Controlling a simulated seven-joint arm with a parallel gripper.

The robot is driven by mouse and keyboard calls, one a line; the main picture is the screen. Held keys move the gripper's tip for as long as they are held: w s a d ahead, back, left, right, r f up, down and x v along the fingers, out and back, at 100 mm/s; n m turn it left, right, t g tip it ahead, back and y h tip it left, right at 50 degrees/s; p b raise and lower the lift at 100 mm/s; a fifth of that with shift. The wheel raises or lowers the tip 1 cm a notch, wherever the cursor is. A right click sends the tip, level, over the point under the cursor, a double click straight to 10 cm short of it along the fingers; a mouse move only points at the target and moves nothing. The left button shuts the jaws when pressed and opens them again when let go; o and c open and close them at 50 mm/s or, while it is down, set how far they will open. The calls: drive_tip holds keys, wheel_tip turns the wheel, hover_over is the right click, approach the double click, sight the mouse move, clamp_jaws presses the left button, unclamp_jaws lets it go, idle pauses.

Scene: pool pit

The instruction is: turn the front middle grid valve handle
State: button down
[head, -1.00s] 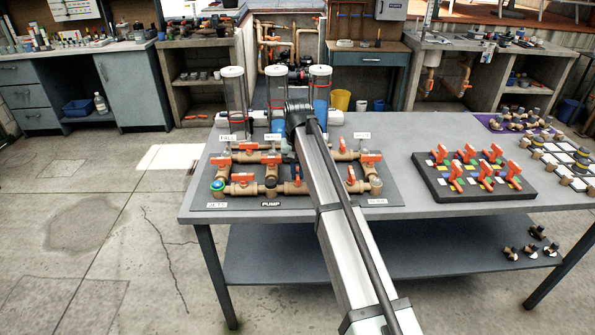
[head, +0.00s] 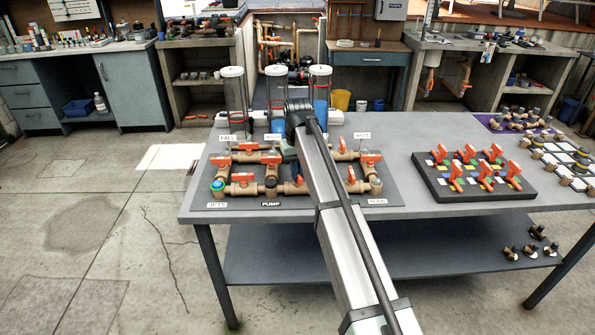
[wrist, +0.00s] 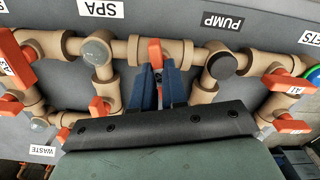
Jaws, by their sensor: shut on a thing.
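The pipe grid's board (head: 215,199) sits on the left part of the grey table. In the wrist view, an orange valve handle (wrist: 154,52) is on the front pipe run, between the fittings near the PUMP and SPA labels. My gripper (wrist: 160,84) is shut on this handle, with a dark blue finger on each side. The visible part of the handle stands across the pipe.
Another front-row orange handle (head: 241,178) is left of the arm, and one (head: 371,158) is to its right. Clear cylinders (head: 233,90) stand behind the grid. A black board with several orange valves (head: 487,190) lies to the right. Bare table (head: 400,150) lies between.

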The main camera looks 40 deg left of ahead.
drive_tip(key=n, duration=1.1)
drive_tip(key=shift+n, duration=1.8)
drive_tip(key=c, duration=1.2)
unclamp_jaws()
drive_tip(key=shift+o, duration=0.2)
wheel_tip(320, 180, up, 14)
drive_tip(key=shift+f, duration=0.1)
